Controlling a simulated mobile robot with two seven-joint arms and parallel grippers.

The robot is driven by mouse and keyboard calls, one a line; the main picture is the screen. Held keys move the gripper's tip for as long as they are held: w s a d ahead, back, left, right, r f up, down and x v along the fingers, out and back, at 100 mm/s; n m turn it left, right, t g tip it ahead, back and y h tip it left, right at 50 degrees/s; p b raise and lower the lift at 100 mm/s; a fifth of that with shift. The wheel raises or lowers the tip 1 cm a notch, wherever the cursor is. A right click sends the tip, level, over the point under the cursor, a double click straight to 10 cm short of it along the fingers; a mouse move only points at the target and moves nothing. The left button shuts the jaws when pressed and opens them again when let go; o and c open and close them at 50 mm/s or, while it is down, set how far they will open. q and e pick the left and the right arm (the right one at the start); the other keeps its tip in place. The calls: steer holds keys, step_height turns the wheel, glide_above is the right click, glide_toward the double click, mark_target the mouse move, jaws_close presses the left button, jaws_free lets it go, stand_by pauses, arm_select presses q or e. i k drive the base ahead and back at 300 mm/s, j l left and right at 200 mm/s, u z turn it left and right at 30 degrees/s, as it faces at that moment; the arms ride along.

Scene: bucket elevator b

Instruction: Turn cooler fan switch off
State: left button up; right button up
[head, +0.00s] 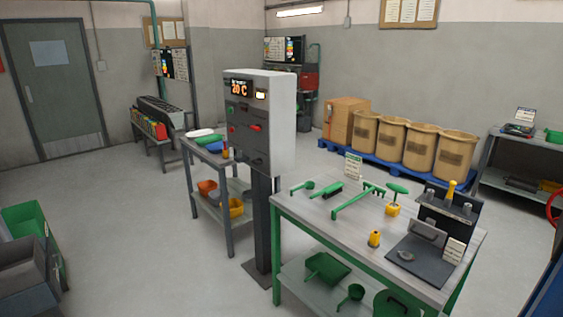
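A white-and-grey control box (278,110) stands on a dark post (264,222) in the middle of the head view. Its dark front panel carries a lit display (239,88) reading about 20 °C. A lit yellowish indicator (261,95) sits to the right of the display. Below are a small green control (231,112), a red switch (256,127) and further small red and dark controls. The labels are too small to read, so I cannot tell which control is the cooler fan switch or its position. Neither of my grippers shows.
A green-legged table (310,228) with green tools and a yellow cup stands right of the post. A grey side table (214,158) stands behind it at left. Sacks (455,151) line a blue pallet at the back. Open floor lies front left, beside grey and green bins (22,270).

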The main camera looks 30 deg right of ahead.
mark_target(258, 161)
steer(key=i+z, duration=0.45)
steer(key=i, duration=0.15)
steer(key=i+j+z, duration=0.2)
steer(key=i+z, duration=0.25)
steer(key=i, duration=0.2)
steer(key=i+j, duration=0.2)
steer(key=i, duration=0.25)
steer(key=i+j+z, duration=0.1)
steer(key=i, duration=0.3)
steer(key=i+j, duration=0.35)
steer(key=i+z, duration=0.05)
steer(key=i, duration=0.05)
